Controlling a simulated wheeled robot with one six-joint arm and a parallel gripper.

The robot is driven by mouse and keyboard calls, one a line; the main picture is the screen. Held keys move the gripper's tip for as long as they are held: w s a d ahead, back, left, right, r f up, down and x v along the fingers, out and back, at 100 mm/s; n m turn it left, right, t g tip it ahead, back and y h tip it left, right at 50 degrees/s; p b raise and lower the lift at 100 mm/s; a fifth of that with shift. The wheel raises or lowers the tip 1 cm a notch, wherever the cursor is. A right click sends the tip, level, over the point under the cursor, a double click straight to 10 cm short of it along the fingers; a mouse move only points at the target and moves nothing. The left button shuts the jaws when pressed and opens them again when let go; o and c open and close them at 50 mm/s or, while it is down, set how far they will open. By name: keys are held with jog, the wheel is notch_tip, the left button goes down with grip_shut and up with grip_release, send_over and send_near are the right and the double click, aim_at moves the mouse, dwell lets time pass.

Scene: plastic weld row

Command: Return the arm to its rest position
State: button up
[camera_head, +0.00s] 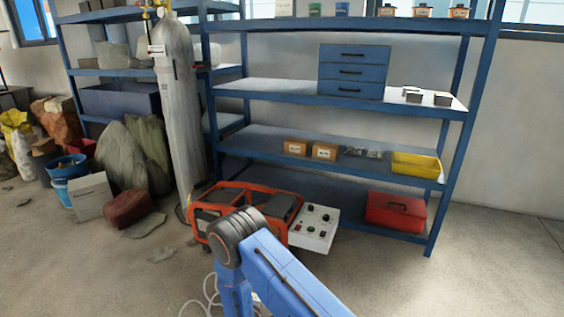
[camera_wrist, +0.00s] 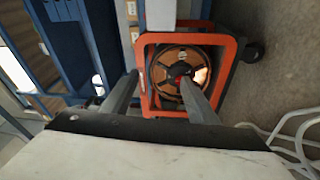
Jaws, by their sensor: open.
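My gripper (camera_wrist: 158,80) shows in the wrist view with its two grey fingers spread apart and nothing between them. Beyond the fingers is the orange-framed machine (camera_wrist: 231,62) with a round brown spool (camera_wrist: 170,58) inside its frame. I cannot tell the exact gap between the fingertips and the machine. In the head view, my blue arm is bent at the bottom centre, in front of the same orange machine (camera_head: 202,208). My gripper does not show in the head view.
A grey gas cylinder (camera_head: 180,110) stands left of the machine. A blue shelf (camera_head: 270,87) behind holds boxes, a yellow tray (camera_head: 416,165) and a red toolbox (camera_head: 395,212). Sacks and buckets fill the left. White cable (camera_wrist: 300,125) lies on the floor. The floor at front right is clear.

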jog(key=w+d+r+m+g+h, duration=0.25)
jog(key=d+r+h, duration=0.25)
jog(key=d+r, duration=0.5)
jog(key=s+d+r+m+g+h, duration=0.35)
jog(key=s+d+r+g, duration=0.2)
jog(key=d+r, duration=0.6)
jog(key=s+d+r+m+g+h, duration=0.2)
jog(key=s+d+r+m+g, duration=0.35)
jog(key=d+r, duration=0.65)
jog(key=s+d+r+m+g+y, duration=0.1)
jog(key=s+d+r+g+y, duration=0.15)
jog(key=s+d, duration=0.45)
jog(key=s+d+r+m+g+y, duration=0.1)
jog(key=s+d+r+g+y, duration=0.2)
jog(key=s, duration=0.9)
jog(key=s+a+r+t+y, duration=0.2)
jog(key=s+a+y, duration=0.1)
jog(key=s, duration=0.4)
jog(key=s+a+r+t+y, duration=0.2)
jog(key=s+y, duration=0.3)
jog(key=s, duration=0.3)
jog(key=shift+a+r+m+t+y, duration=0.3)
jog(key=shift+a+r+m+t, duration=0.1)
jog(key=shift+a+t, duration=0.25)
jog(key=shift+c, duration=0.6)
